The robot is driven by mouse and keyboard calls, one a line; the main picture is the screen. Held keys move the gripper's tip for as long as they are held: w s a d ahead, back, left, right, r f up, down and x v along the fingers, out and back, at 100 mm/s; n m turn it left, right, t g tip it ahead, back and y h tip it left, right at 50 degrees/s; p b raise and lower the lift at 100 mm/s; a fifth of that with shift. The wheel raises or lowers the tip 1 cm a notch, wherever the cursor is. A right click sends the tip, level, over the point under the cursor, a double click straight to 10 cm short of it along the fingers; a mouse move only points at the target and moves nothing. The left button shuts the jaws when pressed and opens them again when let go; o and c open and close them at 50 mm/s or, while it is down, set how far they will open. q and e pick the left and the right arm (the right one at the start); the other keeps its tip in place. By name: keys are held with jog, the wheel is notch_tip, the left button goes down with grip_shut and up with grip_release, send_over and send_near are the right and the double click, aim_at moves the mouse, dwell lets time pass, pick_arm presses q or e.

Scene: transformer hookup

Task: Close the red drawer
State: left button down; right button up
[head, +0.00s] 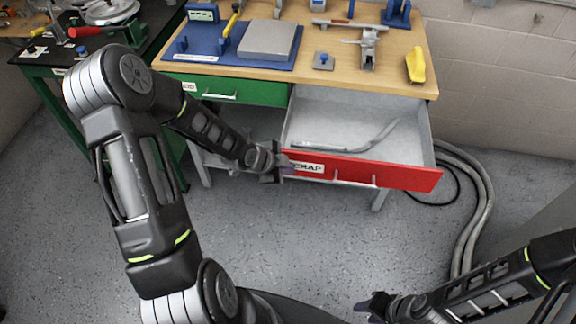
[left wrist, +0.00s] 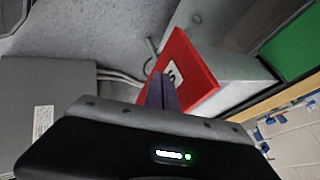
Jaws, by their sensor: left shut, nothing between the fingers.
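The red drawer (head: 395,176) is pulled well out from under the wooden workbench and has a white "SCRAP" label on its front. A grey bent piece (head: 350,142) lies inside it. My left gripper (head: 286,166) is at the left end of the red front, by the label; whether it touches cannot be told. In the left wrist view the shut fingers (left wrist: 161,92) overlap the red front (left wrist: 192,70) and hold nothing. My right gripper (head: 372,306) is low at the bottom right, away from the drawer; its finger opening is unclear.
A closed green drawer (head: 235,92) is left of the red one. The workbench top (head: 330,72) carries a blue fixture board (head: 195,50), a clamp (head: 369,50) and a yellow tool (head: 416,66). Grey hoses (head: 480,200) lie on the floor at the right.

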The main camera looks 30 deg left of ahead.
pick_arm(q)
jog(key=shift+w, duration=0.3)
